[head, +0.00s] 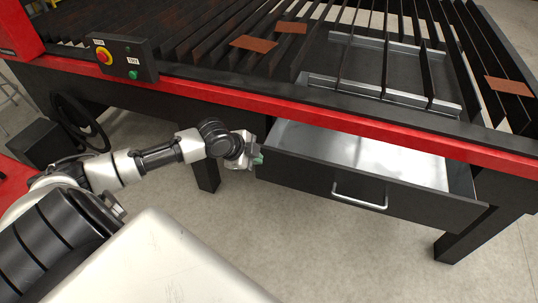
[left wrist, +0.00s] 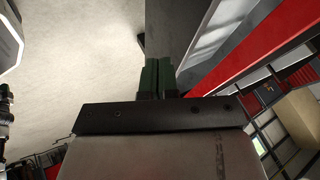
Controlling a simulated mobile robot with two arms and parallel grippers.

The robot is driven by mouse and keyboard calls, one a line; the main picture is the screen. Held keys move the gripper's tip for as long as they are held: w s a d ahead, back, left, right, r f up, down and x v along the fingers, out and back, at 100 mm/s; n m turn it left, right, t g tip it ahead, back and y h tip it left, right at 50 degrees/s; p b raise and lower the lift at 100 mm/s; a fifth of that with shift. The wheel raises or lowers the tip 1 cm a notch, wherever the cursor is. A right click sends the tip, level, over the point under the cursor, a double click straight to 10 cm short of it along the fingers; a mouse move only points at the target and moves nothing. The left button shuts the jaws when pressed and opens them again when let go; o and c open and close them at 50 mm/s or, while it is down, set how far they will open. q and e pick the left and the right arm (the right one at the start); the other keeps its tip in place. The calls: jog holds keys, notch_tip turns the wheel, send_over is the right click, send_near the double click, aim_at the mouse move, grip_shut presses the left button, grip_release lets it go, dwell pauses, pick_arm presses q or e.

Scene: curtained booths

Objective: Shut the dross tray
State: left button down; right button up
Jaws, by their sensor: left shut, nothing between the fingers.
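The dross tray (head: 315,180) is a dark drawer with a bright metal inside, pulled out under the red front rail of the cutting table. Its silver bar handle (head: 359,197) is on the front panel. My left gripper (head: 258,158) is shut and empty at the left end of the tray's front panel. It looks close to or touching that end; I cannot tell which. In the left wrist view the green fingers (left wrist: 159,77) are together beside the dark panel (left wrist: 172,32). My right gripper is not in view.
The table's red rail (head: 330,122) runs above the tray. A control box with a red-and-yellow stop button (head: 104,56) and a green button is at upper left. Rusty plates (head: 253,44) lie on the slats. A table leg (head: 205,176) stands behind my arm. Floor in front is clear.

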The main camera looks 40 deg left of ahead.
pick_arm(q)
jog(key=w+f, duration=0.1)
jog(key=w, duration=0.1)
jog(key=w+f, duration=0.3)
jog(key=shift+w+d+b, duration=0.2)
jog(key=shift+w+b, duration=0.15)
jog(key=shift+b, duration=0.05)
jog(key=shift+w+a, duration=0.2)
jog(key=shift+w, duration=0.35)
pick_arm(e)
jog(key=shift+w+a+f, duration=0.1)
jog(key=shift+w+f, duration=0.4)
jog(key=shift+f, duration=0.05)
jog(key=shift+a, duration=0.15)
